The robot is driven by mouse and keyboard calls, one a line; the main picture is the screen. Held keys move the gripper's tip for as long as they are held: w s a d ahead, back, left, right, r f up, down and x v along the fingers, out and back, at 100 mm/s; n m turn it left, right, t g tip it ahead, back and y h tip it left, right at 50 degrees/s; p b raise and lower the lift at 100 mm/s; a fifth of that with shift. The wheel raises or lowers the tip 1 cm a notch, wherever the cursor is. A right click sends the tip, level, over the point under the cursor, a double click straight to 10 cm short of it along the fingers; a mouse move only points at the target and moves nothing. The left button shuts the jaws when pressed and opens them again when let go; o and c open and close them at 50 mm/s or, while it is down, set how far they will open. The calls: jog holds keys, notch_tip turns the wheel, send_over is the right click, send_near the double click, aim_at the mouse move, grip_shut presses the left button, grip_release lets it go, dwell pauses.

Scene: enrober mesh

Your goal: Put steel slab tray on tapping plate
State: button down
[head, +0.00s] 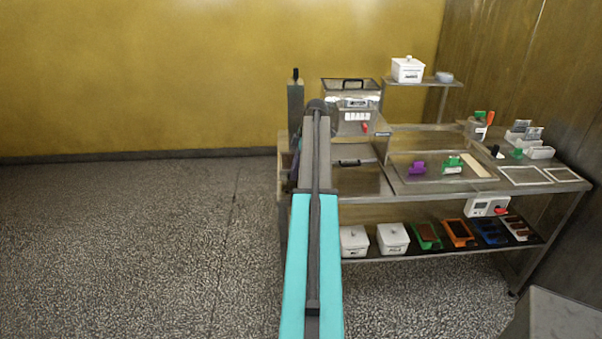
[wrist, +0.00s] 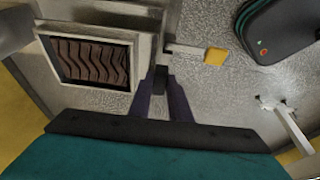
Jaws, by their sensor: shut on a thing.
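In the wrist view a steel-framed tray (wrist: 140,52) holds a dark brown slab with a wavy pattern; it looks like the steel slab tray. A dark grip (wrist: 160,78) at its right side sits between my two fingers. My gripper (wrist: 163,92) is shut on this grip. Whether the tray touches the surface beneath cannot be told. In the head view my arm covers the left end of the bench, and gripper and tray are hidden. I cannot tell surely which surface is the tapping plate.
The steel bench (head: 350,182) has a boxy machine (head: 352,98) at the back left. Purple (head: 417,168) and green (head: 452,165) items stand on it. White boxes (head: 392,238) and coloured trays (head: 458,232) fill the lower shelf. The wrist view shows a yellow-ended bar (wrist: 215,57) and a dark rounded object (wrist: 275,28).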

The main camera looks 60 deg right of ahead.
jog(key=shift+s+d, duration=0.25)
jog(key=shift+d, duration=0.9)
jog(key=shift+f+p, duration=1.2)
jog(key=shift+f, duration=0.65)
jog(key=c, duration=1.6)
grip_release()
jog(key=shift+c, duration=0.2)
jog(key=shift+s, duration=0.1)
jog(key=b+v, duration=0.3)
jog(key=v, duration=0.9)
jog(key=shift+a, duration=0.1)
